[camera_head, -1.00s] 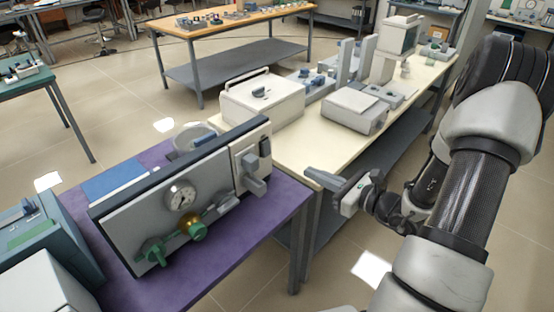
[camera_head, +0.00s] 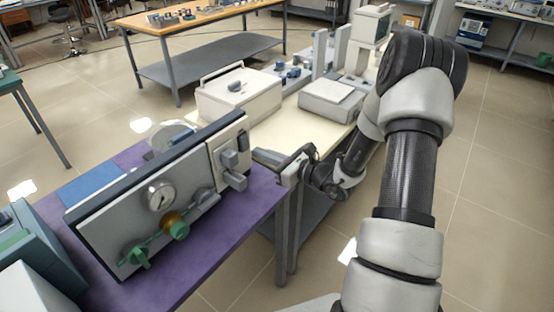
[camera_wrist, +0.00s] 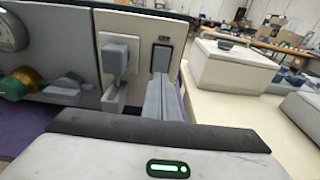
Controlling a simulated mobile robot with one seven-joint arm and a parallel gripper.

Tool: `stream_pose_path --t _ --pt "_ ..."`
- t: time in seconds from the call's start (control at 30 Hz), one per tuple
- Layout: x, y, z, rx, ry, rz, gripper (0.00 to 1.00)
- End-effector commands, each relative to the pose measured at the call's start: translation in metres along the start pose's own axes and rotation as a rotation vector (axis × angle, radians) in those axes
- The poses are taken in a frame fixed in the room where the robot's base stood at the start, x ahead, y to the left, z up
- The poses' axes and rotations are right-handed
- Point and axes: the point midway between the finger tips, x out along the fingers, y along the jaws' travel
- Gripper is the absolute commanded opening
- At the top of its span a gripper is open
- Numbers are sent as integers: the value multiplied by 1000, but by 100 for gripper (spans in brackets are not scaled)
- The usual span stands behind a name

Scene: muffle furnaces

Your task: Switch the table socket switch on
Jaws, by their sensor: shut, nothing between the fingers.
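The socket plate (camera_head: 216,158) is a pale panel at the right end of the grey gauge unit on the purple table. It carries a grey plug (camera_head: 231,165) and a dark rocker switch (camera_head: 243,140). In the wrist view, the switch (camera_wrist: 161,57) sits right of the plug (camera_wrist: 117,57); I cannot tell its on or off position. My gripper (camera_head: 257,154) is shut and empty, just right of the plate. In the wrist view, my fingertips (camera_wrist: 161,78) point at the panel, just below the switch and partly overlapping its lower edge. I cannot tell whether they touch.
The unit has a pressure gauge (camera_head: 160,196), a brass fitting (camera_head: 175,225) and a green valve handle (camera_head: 135,257). A white box (camera_head: 240,95) stands behind on the cream table (camera_head: 285,127). The floor right of the tables is clear.

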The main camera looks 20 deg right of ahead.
Motion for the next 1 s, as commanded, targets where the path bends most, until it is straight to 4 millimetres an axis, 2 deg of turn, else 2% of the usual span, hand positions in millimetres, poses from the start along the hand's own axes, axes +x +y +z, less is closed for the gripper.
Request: stream_pose_path --t 0.1,0.23,0.6,0.77,0.83,1.0 --pt "15 0 -1 0 0 2 0" --pt "24 1 0 0 0 1 0" --pt "25 0 0 0 0 0 0" --pt "31 0 -10 2 -45 0 0" --pt "30 0 -2 0 -52 1 0" --pt "30 0 -2 0 -52 1 0"
